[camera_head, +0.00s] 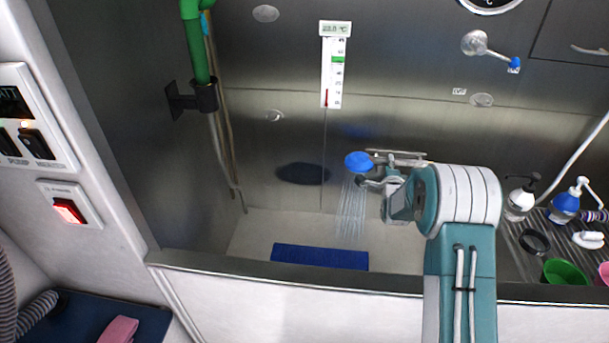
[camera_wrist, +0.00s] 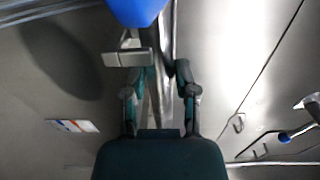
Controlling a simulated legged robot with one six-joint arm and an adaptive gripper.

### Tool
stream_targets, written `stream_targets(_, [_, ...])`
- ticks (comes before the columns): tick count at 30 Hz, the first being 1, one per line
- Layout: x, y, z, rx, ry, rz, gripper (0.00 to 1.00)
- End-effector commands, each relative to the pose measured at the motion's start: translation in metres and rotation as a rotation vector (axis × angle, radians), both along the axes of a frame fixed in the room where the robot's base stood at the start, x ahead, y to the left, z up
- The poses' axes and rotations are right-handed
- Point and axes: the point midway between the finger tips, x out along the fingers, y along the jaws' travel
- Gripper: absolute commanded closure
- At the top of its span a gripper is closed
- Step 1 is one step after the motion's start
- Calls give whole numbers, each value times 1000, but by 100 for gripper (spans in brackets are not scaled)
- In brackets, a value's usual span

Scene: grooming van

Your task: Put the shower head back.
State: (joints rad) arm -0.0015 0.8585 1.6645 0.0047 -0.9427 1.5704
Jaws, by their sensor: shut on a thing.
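The shower head (camera_head: 358,161) has a blue face and sprays water down into the tub in the head view. Its blue part also shows at the top edge of the wrist view (camera_wrist: 138,10). My gripper (camera_head: 374,184) is shut on the shower head, just below and right of the blue part. In the wrist view my gripper (camera_wrist: 160,72) has its two fingers around the silvery handle below the head. A wall fixture with a round base, short arm and blue tip (camera_head: 478,44) is at the upper right. I cannot tell whether it is the holder.
A metal bar (camera_head: 398,156) is on the back wall behind my gripper. A blue mat (camera_head: 320,257) lies in the tub. Bottles (camera_head: 520,200) and bowls (camera_head: 565,272) stand on the right ledge. A green pipe (camera_head: 196,45) runs down the left wall. The left tub is open.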

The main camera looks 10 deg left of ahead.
Motion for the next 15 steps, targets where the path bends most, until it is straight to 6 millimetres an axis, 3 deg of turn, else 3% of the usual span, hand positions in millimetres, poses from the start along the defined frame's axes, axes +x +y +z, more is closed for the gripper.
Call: stream_targets(15, [0,0,-4,0,-3,0,100])
